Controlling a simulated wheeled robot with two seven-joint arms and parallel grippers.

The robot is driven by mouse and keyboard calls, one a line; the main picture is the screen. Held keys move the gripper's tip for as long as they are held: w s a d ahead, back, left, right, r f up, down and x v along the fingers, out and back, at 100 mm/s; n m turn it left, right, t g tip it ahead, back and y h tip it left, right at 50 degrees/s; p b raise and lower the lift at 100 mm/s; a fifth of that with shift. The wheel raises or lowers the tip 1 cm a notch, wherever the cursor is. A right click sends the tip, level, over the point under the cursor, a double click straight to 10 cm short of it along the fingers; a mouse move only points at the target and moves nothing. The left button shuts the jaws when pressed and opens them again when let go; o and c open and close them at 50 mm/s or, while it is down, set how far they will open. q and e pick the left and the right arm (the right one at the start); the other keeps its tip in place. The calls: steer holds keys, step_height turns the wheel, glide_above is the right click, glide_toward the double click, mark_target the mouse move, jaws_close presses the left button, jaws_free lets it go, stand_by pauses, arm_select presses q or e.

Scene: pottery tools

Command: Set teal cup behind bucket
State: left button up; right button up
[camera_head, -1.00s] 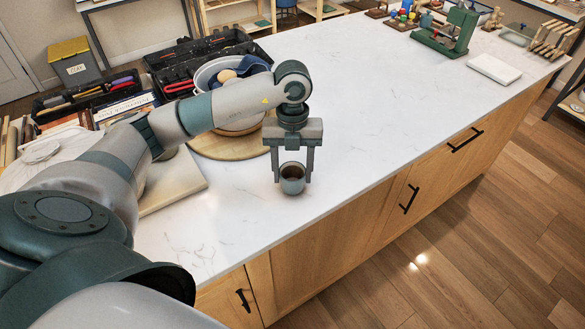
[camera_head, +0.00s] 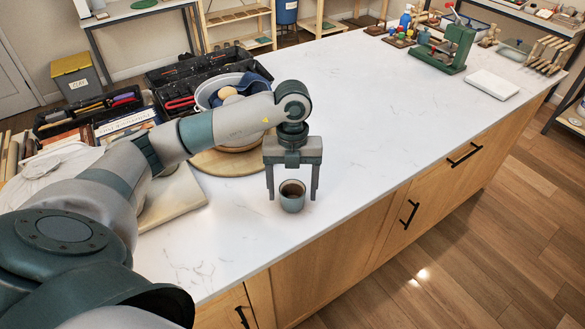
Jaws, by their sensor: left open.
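The teal cup (camera_head: 291,203), small and grey-teal with a dark inside, stands upright on the white counter near its front edge. My left gripper (camera_head: 293,194) points down over it and is open, with one finger on each side of the cup and gaps visible. A pale round bucket (camera_head: 204,96) with a sponge and a blue item in it stands further back left on a round wooden board (camera_head: 228,163). My left arm hides much of the bucket. The cup is in front and to the right of the bucket. My right gripper is not in view.
Black tool trays (camera_head: 170,75) and books (camera_head: 126,120) lie at the left. A green press (camera_head: 446,48) and a white slab (camera_head: 491,84) stand at the far right. The counter's middle (camera_head: 370,110) is clear. A blue bin (camera_head: 286,11) stands beyond the counter.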

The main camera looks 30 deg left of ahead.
arm_select(q)
steer(key=shift+w+r+b, duration=0.15)
steer(key=shift+r+b, duration=0.3)
steer(key=shift+r, duration=0.25)
step_height(320, 180, up, 10)
steer(key=b, duration=0.2)
steer(key=shift+w+a+r, duration=0.25)
steer(key=shift+w+a, duration=0.15)
steer(key=shift+w, duration=0.05)
steer(key=shift+r, duration=0.15)
